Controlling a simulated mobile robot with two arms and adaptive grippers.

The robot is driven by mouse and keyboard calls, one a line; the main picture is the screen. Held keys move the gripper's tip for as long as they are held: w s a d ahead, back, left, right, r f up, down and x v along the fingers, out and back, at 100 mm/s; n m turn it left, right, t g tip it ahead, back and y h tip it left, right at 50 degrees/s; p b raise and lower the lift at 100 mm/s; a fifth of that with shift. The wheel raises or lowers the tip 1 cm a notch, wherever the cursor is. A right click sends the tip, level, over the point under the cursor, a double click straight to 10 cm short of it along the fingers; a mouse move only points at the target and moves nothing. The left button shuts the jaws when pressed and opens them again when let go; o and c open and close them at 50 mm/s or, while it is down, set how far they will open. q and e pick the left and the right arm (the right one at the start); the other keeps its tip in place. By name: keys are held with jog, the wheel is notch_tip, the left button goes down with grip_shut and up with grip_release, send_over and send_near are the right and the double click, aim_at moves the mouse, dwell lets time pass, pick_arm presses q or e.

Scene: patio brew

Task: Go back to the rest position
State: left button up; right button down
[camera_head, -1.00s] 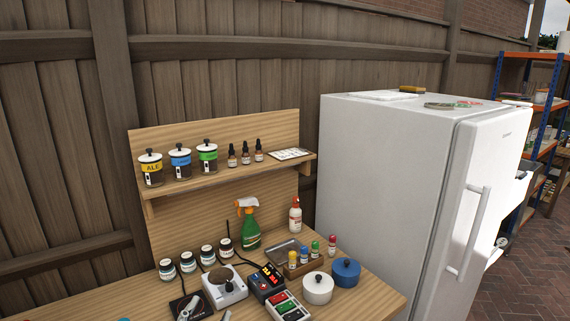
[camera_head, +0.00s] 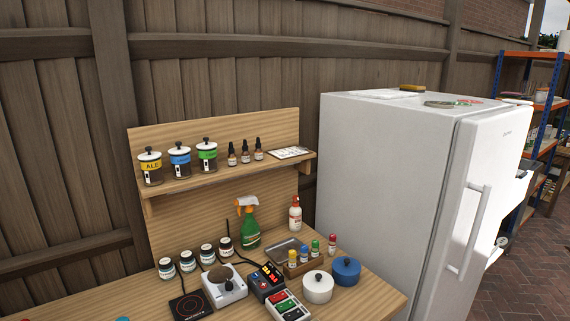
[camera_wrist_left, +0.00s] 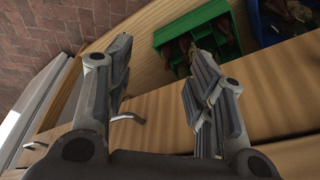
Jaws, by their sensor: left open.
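My left gripper (camera_wrist_left: 160,65) shows in the left wrist view with its two grey fingers spread apart and nothing between them. Beyond the fingers are the edge of a wooden top and wooden drawer fronts with metal handles (camera_wrist_left: 128,118). Neither gripper shows in the head view. My right gripper is in neither current view.
The wooden bench (camera_head: 365,305) carries a hot plate (camera_head: 190,306), a scale (camera_head: 225,287), a white pot (camera_head: 318,288), a blue pot (camera_head: 346,271) and jars. A white fridge (camera_head: 385,170) stands right. A green crate (camera_wrist_left: 232,45) is near the left gripper.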

pick_arm(q)
notch_tip(320, 180, down, 12)
jog(key=s+f, duration=0.1)
jog(key=s, duration=0.1)
jog(key=s+a+f+g+b, duration=0.1)
jog(key=s+a+f+g, duration=0.1)
jog(key=s+f, duration=1.6)
jog(key=shift+a+f+b, duration=0.3)
jog(key=shift+a+f, duration=0.35)
jog(key=shift+f, duration=0.15)
